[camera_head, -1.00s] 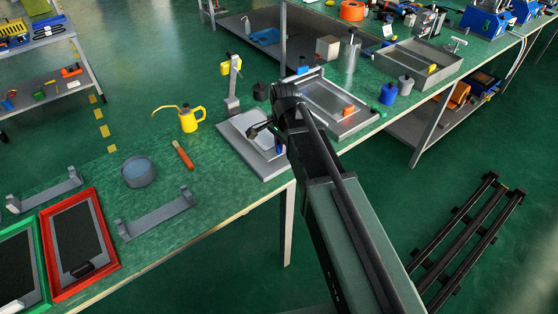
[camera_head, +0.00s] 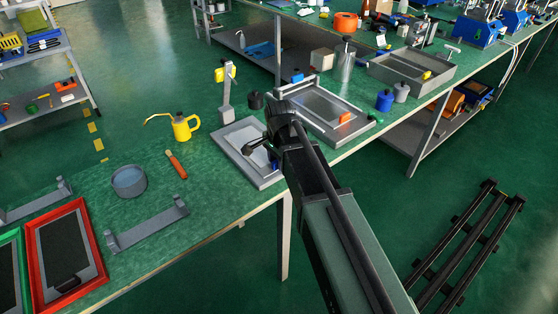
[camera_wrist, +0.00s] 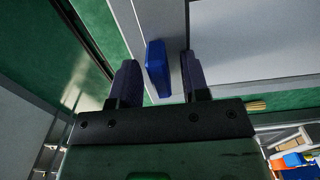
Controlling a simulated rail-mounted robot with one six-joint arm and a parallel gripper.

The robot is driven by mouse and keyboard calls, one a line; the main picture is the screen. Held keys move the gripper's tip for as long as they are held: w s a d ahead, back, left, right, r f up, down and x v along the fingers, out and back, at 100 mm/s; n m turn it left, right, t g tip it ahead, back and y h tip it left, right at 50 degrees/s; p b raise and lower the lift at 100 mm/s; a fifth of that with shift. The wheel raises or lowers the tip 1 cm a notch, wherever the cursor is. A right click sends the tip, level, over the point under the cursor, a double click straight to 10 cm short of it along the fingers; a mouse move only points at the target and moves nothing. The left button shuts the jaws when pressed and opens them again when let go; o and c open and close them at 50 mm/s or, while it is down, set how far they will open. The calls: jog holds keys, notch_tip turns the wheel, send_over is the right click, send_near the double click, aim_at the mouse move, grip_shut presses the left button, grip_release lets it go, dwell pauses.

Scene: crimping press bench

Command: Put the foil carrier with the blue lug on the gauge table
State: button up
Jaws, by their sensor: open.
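The foil carrier (camera_head: 239,143) is a light-grey framed plate lying flat at the table's front edge, beside the dial-gauge stand. Its blue lug (camera_wrist: 157,68) stands between my fingers in the wrist view, with a gap on both sides, nearer the left finger. The lug also shows partly behind my arm in the head view (camera_head: 275,164). My gripper (camera_wrist: 158,72) is open around the lug. The gauge table seems to be the grey slab under the carrier; my arm hides part of it, so I cannot tell their contact.
A tray with an orange lug (camera_head: 345,118) lies right of my arm. The gauge stand (camera_head: 226,98), a yellow oil can (camera_head: 182,127) and a brown-handled tool (camera_head: 176,165) are close by. A red-framed tray (camera_head: 65,250) lies at the front left.

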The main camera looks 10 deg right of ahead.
notch_tip(320, 180, up, 13)
jog(key=p, duration=1.3)
jog(key=s+d+n, duration=0.1)
jog(key=s+n, duration=1.2)
jog(key=s, duration=0.3)
jog(key=shift+s+d+f+b, duration=0.15)
jog(key=shift+d+f+b, duration=0.15)
jog(key=shift+d, duration=0.1)
